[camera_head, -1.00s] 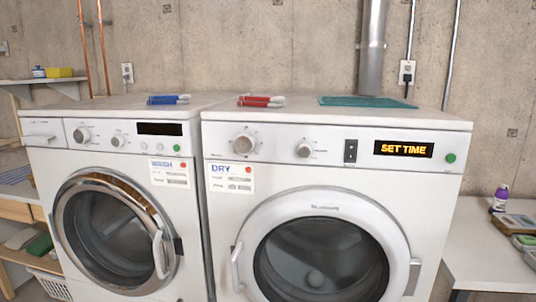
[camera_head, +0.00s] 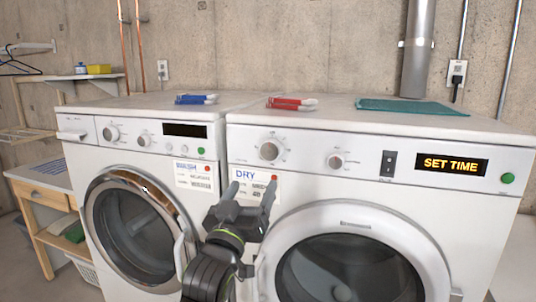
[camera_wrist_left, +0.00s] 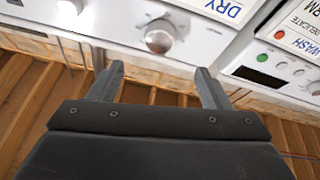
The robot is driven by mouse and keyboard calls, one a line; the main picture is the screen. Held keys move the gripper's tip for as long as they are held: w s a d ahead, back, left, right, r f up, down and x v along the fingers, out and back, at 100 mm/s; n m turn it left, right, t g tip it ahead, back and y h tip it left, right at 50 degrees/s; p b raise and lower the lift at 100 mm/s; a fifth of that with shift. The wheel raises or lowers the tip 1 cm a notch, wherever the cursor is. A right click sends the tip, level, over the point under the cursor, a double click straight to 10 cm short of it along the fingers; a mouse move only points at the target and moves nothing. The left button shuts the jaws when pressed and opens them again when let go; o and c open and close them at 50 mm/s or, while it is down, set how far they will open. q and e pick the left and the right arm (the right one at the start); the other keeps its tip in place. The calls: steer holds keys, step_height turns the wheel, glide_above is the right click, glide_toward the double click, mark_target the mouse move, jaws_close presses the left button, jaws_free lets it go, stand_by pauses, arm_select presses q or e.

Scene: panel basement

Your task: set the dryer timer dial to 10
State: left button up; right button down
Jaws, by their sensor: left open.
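The dryer (camera_head: 400,190) is the white machine on the right, with a "DRY" label (camera_head: 246,174) and a lit display (camera_head: 455,164) reading "SET TIME". Its panel has a larger dial (camera_head: 268,151) with marks around it and a smaller dial (camera_head: 336,161). I cannot read the dial numbers. My left gripper (camera_head: 251,190) is open and empty in front of the DRY label, below and slightly left of the larger dial. In the left wrist view the larger dial (camera_wrist_left: 159,35) appears beyond my open fingers (camera_wrist_left: 160,70), apart from them. My right gripper is out of view.
A washer (camera_head: 85,140) stands close on the left. The dryer has a rocker switch (camera_head: 389,163) and a green button (camera_head: 508,178). Blue (camera_head: 196,99) and red (camera_head: 291,103) items and a teal cloth (camera_head: 430,106) lie on top. The round dryer door (camera_head: 350,215) is shut.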

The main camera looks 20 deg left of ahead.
mark_target(269, 153)
arm_select(q)
steer(key=p+x, duration=0.2)
steer(key=x, duration=0.9)
steer(key=shift+w, duration=0.15)
steer(key=c, duration=1)
